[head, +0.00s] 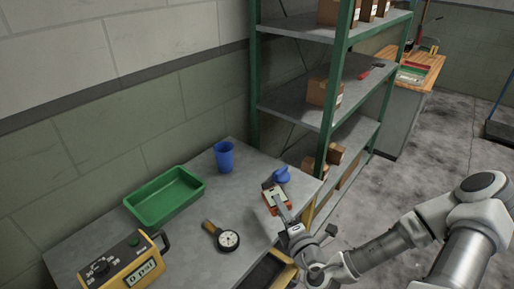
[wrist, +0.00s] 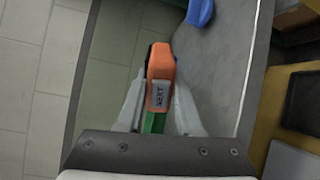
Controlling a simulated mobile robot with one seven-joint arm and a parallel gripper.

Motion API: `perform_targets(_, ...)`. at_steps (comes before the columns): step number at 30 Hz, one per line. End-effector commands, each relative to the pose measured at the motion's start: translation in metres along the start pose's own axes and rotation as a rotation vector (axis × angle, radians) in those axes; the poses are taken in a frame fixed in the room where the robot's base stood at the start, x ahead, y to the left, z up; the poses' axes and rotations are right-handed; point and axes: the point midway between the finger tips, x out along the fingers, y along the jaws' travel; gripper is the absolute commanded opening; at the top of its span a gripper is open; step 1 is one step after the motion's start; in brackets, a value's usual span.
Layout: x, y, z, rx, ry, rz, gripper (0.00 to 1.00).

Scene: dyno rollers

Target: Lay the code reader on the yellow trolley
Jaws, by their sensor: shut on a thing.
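The code reader (wrist: 161,68) is orange with a grey label and a green lower part. It sits between the two pale fingers of my gripper (wrist: 158,108), which is shut on it. In the head view my gripper (head: 281,207) is over the right end of the grey bench, with the orange code reader (head: 270,200) at its tip. I cannot tell whether the reader touches the bench. A yellow-edged thing with a dark inside (head: 286,275) shows at the bench's right front; it may be the yellow trolley, but most of it is hidden.
On the grey bench (head: 205,260) are a green tray (head: 165,207), a blue cup (head: 224,157), a dial gauge (head: 228,240), a yellow pressure box (head: 122,268) and a blue object (head: 281,175) near the reader. A green-framed shelf (head: 325,130) stands behind; floor is open at right.

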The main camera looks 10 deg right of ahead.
Motion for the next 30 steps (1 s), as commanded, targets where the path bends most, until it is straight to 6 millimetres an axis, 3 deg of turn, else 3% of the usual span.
perform_targets(17,0.019,0.046,-0.017,-0.436,0.329,-0.013,0.00)
perform_targets(25,0.029,0.076,-0.023,-0.794,0.508,0.047,0.00)
perform_targets(30,0.038,0.107,-0.023,-1.099,0.602,0.138,0.00)
